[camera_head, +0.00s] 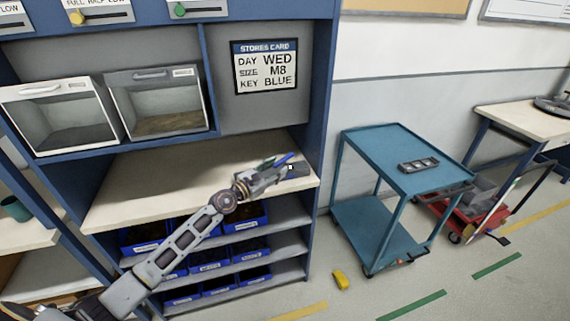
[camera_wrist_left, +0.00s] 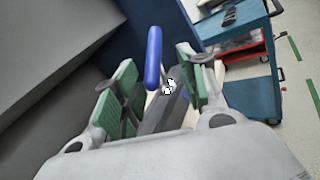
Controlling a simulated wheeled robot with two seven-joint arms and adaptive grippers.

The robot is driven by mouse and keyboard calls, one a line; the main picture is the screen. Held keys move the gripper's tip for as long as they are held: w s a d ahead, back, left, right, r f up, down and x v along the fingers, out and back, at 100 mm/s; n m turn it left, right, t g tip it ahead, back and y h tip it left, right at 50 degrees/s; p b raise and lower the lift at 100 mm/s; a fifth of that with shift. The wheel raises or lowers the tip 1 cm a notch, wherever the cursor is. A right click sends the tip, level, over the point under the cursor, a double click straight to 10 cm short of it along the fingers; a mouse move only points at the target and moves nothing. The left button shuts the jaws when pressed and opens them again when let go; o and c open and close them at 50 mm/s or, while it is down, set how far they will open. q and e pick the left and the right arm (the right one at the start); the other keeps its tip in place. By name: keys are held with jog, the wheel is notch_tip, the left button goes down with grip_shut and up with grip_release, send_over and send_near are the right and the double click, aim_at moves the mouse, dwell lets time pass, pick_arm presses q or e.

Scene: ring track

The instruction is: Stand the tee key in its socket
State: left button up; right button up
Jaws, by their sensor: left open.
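My left gripper (camera_head: 279,172) reaches over the right end of the pale worktop (camera_head: 150,180) and is open. In the left wrist view its two green-padded fingers (camera_wrist_left: 160,88) stand apart. A blue bar (camera_wrist_left: 154,57), which looks like the tee key's handle, shows between and beyond them, upright in that picture. The blue bar also shows at the gripper's tip in the head view (camera_head: 285,159). A dark grey block (camera_wrist_left: 176,105) lies beside its lower end, between the fingers. I cannot tell whether this block is the socket. The key's lower part is hidden. My right gripper is out of view.
The blue cabinet's side post (camera_head: 322,100) stands just right of the gripper. Blue bins (camera_head: 210,258) fill shelves below. A stores card (camera_head: 264,66) reads WED, M8, BLUE. The worktop's left part is clear.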

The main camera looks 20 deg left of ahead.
aim_at(285, 163)
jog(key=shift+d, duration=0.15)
pick_arm(q)
jog(key=shift+x, duration=2.2)
jog(key=shift+w+d, duration=0.15)
jog(key=shift+w, duration=0.2)
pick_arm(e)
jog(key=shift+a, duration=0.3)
